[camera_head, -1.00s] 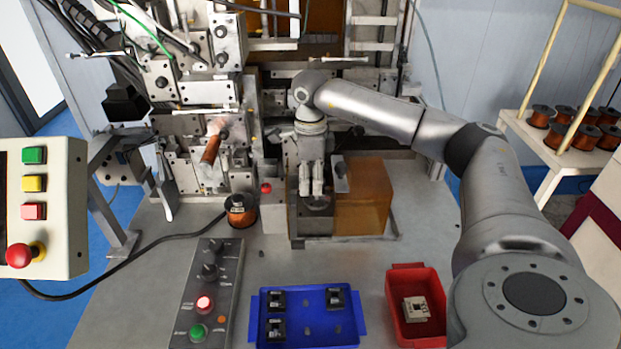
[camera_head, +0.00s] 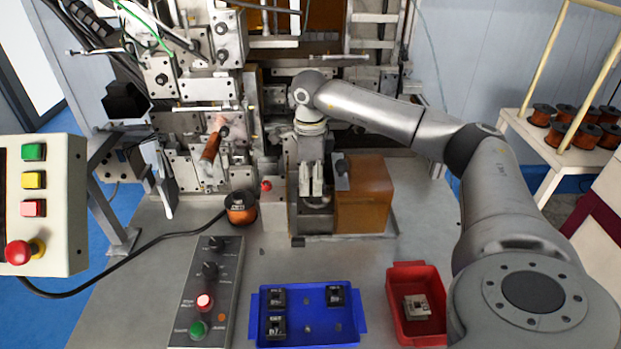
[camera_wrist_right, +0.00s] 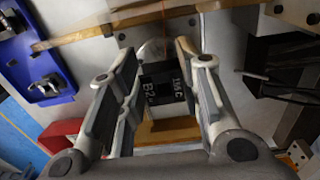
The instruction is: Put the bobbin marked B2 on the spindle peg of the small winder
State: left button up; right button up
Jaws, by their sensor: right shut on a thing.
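My right gripper (camera_head: 312,192) hangs pointing down at the small winder (camera_head: 362,196), left of its amber block. In the right wrist view my right gripper (camera_wrist_right: 162,80) is shut on a dark bobbin (camera_wrist_right: 161,88) with a white B2 marking on its face. The fingers lie on either side of the bobbin. In the head view the bobbin is mostly hidden by the fingers. The spindle peg cannot be made out clearly, and I cannot tell whether the bobbin is around it. My left gripper is not in view.
A blue tray (camera_head: 307,318) at the front holds several black parts. A red bin (camera_head: 412,272) to its right holds a beige part. A control panel (camera_head: 208,285) and a copper wire spool (camera_head: 241,208) stand at left. The bench between winder and trays is mostly clear.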

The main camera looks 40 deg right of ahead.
jog(key=shift+f+b, duration=0.4)
jog(key=shift+f, duration=0.25)
jog(key=o, duration=0.8)
notch_tip(320, 180, up, 12)
dwell(0.4)
